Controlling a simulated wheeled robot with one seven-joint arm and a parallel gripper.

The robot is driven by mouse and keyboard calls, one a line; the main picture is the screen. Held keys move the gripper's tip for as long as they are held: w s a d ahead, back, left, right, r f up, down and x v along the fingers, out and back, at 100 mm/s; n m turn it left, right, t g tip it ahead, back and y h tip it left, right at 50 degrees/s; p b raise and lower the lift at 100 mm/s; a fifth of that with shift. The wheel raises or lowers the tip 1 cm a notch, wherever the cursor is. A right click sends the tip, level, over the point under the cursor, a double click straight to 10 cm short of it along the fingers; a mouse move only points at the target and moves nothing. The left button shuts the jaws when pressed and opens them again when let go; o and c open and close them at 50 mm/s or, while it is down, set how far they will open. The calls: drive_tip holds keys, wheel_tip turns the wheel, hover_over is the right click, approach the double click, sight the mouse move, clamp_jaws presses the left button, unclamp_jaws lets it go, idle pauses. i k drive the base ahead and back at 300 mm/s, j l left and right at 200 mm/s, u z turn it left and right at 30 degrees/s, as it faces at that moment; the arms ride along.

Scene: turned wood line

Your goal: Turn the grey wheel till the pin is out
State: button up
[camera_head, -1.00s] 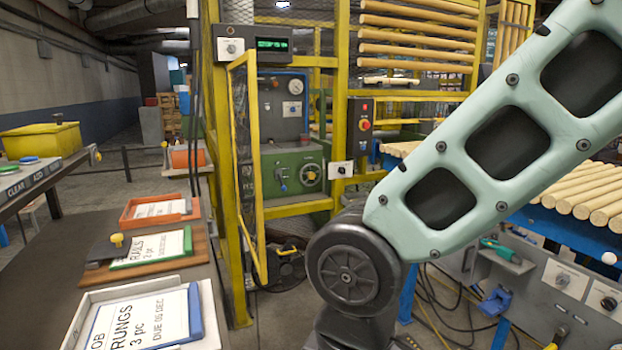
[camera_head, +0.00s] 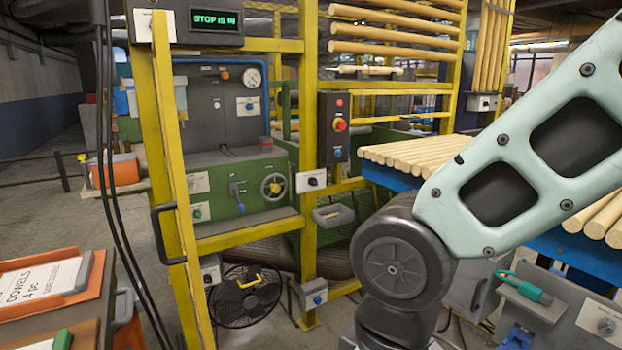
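A display (camera_head: 215,19) above the opening reads "STOP IS IN" in green letters. I cannot make out the pin itself. My arm crosses the right side of the view, and my gripper is out of view.
A yellow gate (camera_head: 178,200) with a black handle stands at the left of the opening. A control box (camera_head: 334,128) with a red button is on the post. A black fan (camera_head: 243,295) is on the floor below. Dowels (camera_head: 415,152) lie on a blue stand at right.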

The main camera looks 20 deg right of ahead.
sight(274, 188)
drive_tip(key=i+z, duration=0.1)
drive_tip(key=i, duration=1.95)
drive_tip(key=i+u, duration=0.1)
drive_tip(key=i, duration=0.4)
drive_tip(key=i+l+u, duration=0.1)
drive_tip(key=i, duration=0.4)
